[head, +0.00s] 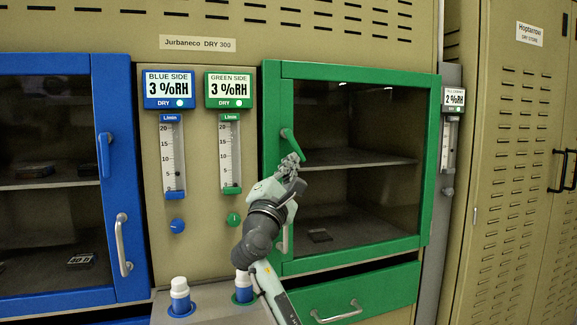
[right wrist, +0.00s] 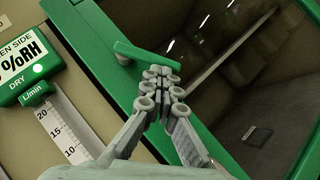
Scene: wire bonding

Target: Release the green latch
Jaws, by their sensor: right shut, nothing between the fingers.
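The green latch (head: 290,140) is on the left frame of the green cabinet door (head: 355,70). Its lever slants from its pivot at upper left down to the right. In the right wrist view the latch (right wrist: 147,55) runs across just beyond my fingertips. My right gripper (head: 292,162) is shut and empty, with its fingertips at the lower side of the lever. I cannot tell whether they touch it. The green door appears closed. My right arm partly hides the door's metal handle (head: 284,240). My left gripper is not in view.
A blue cabinet door (head: 122,190) with an upright blue latch (head: 104,155) stands at left. Between the doors is a panel with two flow gauges (head: 230,155) and knobs. Below are white-capped bottles (head: 180,290) and a green drawer (head: 385,290). Tan cabinets (head: 515,200) stand at right.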

